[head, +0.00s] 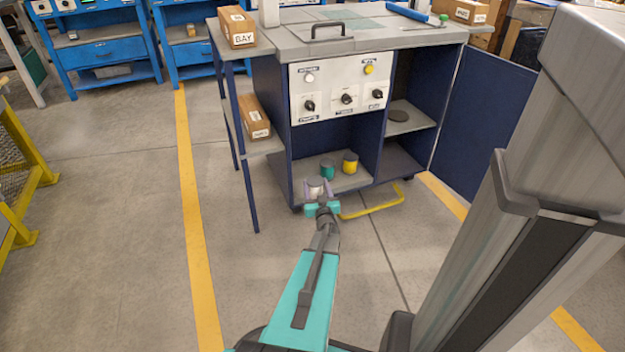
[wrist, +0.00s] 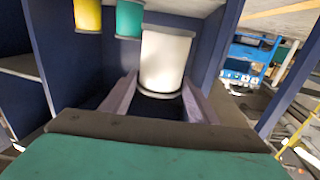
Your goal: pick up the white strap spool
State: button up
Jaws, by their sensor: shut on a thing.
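The white strap spool (head: 315,185) is at the front of the lower left compartment of the dark blue cabinet (head: 270,110). It also shows large and pale between my fingers in the wrist view (wrist: 165,60). My gripper (head: 318,192) is shut on the spool, one finger on each side in the wrist view (wrist: 160,88). Whether the spool still touches the shelf (head: 345,180) is hard to tell. A green spool (head: 327,169) and a yellow spool (head: 350,162) stand to its right in the head view; the wrist view shows them to its left.
A control panel (head: 340,88) with knobs sits above the compartment. A yellow bar handle (head: 374,203) sticks out low at the front right. An open blue door (head: 485,115) stands at right. Floor at left is clear.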

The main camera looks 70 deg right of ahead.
jog(key=shift+s+a+r, duration=0.1)
jog(key=shift+s+a, duration=0.25)
jog(key=shift+a, duration=0.2)
jog(key=shift+r, duration=0.1)
